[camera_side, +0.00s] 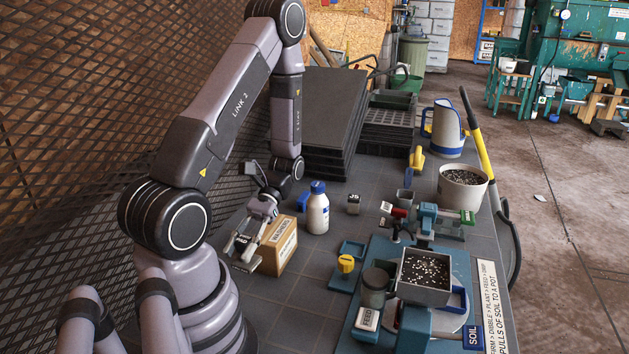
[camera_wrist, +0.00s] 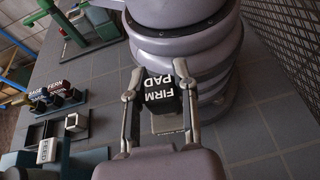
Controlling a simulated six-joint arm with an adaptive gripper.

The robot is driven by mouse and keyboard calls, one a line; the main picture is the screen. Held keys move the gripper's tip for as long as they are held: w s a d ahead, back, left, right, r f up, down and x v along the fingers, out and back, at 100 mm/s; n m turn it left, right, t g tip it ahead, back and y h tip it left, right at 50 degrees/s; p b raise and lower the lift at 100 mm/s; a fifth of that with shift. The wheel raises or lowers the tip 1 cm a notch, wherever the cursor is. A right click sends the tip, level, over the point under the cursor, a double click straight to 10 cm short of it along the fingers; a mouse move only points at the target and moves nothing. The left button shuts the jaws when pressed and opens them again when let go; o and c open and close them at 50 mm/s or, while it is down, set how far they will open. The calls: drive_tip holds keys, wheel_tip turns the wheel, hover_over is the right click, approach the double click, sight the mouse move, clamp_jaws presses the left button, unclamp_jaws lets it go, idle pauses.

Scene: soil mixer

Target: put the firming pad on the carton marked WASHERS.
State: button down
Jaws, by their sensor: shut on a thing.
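The firming pad (camera_wrist: 161,89) is a dark block lettered FIRM PAD. My gripper (camera_wrist: 157,80) is shut on it, with one finger on each side in the wrist view. In the side view my gripper (camera_side: 246,244) points down at the left of the carton, and the pad (camera_side: 241,240) shows small and dark between the fingers. The carton marked WASHERS (camera_side: 282,247) is a brown cardboard box with a white label, standing on the bench. The gripper partly covers its left side. I cannot tell whether the pad touches the carton or bench.
A white bottle with a blue cap (camera_side: 317,211) stands close behind the carton. A teal station with a soil-filled pot (camera_side: 427,269) is further right. Black trays (camera_side: 328,120) are stacked behind. Bare bench lies right of the carton.

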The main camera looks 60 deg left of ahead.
drive_tip(key=a+m+g+y, duration=0.2)
drive_tip(key=a+m+y, duration=1.1)
drive_tip(key=y, duration=0.1)
drive_tip(key=w+a+r+m+t+y, duration=0.1)
drive_tip(key=w+a+m+t+y, duration=0.6)
drive_tip(key=w, duration=0.4)
drive_tip(key=shift+m, duration=0.8)
drive_tip(key=f, duration=0.4)
drive_tip(key=d+f, duration=0.1)
drive_tip(key=f, duration=0.2)
drive_tip(key=shift+w, duration=0.35)
drive_tip(key=shift+f, duration=0.25)
drive_tip(key=shift+f, duration=0.15)
drive_tip(key=c, duration=0.9)
unclamp_jaws()
